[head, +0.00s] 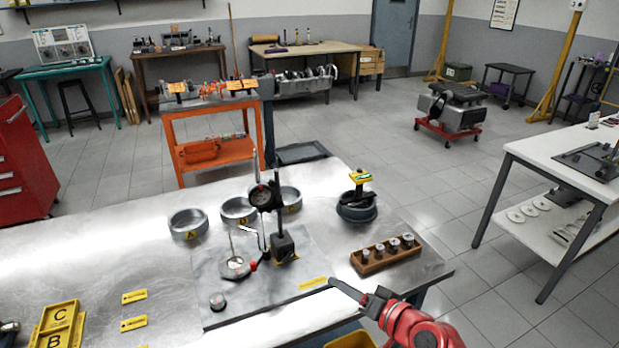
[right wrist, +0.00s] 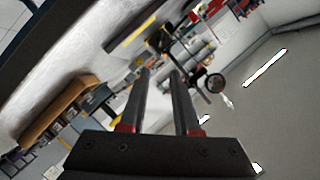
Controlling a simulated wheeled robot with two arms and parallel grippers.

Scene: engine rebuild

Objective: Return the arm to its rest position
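My right arm (head: 420,328) is red and comes in from the bottom right of the head view. Its dark right gripper (head: 345,290) points left over the front right part of the steel workbench (head: 110,262), near the yellow label strip of a grey plate. In the right wrist view the two fingers (right wrist: 160,78) stand apart with an empty gap between them, and the view is tilted. My left gripper does not show in either view.
A dial gauge stand (head: 283,243) stands on the grey plate (head: 225,308). A wooden block (head: 378,263) with several small metal parts lies just beyond my right gripper. Yellow C and B trays (head: 57,325) lie front left.

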